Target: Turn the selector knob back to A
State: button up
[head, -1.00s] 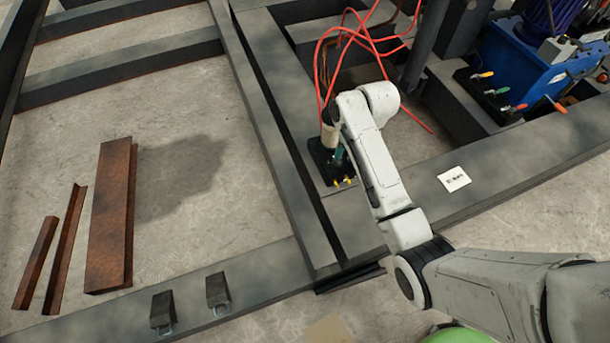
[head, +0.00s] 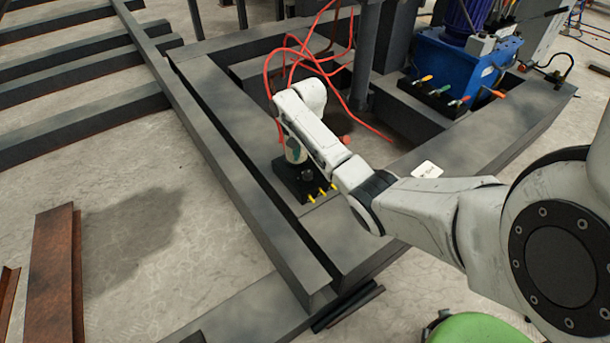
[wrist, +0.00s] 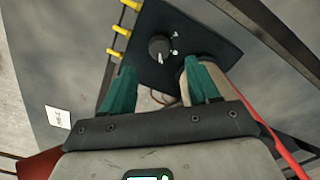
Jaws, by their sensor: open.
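The selector knob (wrist: 160,47) is a round black dial with a white pointer line, on a black panel (wrist: 205,32) in the wrist view. Its pointer aims toward the gripper side; small white marks sit right of it, their letters too small to read. My gripper (wrist: 160,88) has two teal fingers, spread apart and empty, with the knob ahead of the gap and not touched.
Yellow levers (wrist: 118,31) line the panel's left edge. A beige cylinder (wrist: 184,88) stands close by the right finger. Red hoses (head: 268,75) loop behind the box. A blue hydraulic unit (head: 455,70) stands at the back right. Dark beams (head: 235,190) surround the box.

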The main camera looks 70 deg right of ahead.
aim_at(308, 173)
notch_tip(308, 173, down, 7)
jog(key=b, duration=0.2)
jog(key=shift+b, duration=0.4)
jog(key=shift+c, duration=0.2)
jog(key=c, duration=1)
